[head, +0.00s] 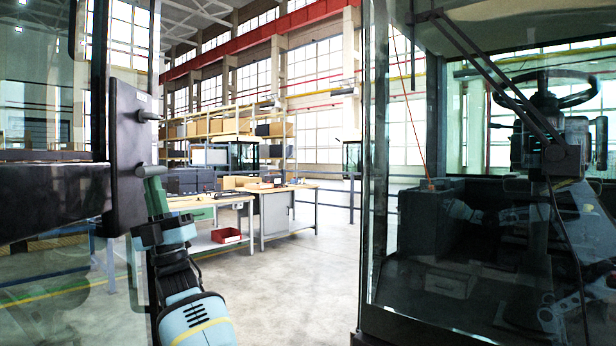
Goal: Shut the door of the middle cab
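A glass door with a dark frame (55,192) fills the left side of the head view, standing open. Its upright dark edge plate (127,150) carries a short round peg. My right gripper (152,172) is at this plate, its tip just below the peg and against or very close to the plate's right side. The fingers overlap in this view, so their opening cannot be told. A cab (372,180) with glass panes stands on the right, with a steering wheel (545,92) and dark controls inside. My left gripper is not in view.
Between door and cab is a gap of clear concrete floor (290,285). Behind it stand workbenches (290,187) with a red tray (226,235), shelving with boxes (215,127) and a railing. The cab's glass shows faint reflections.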

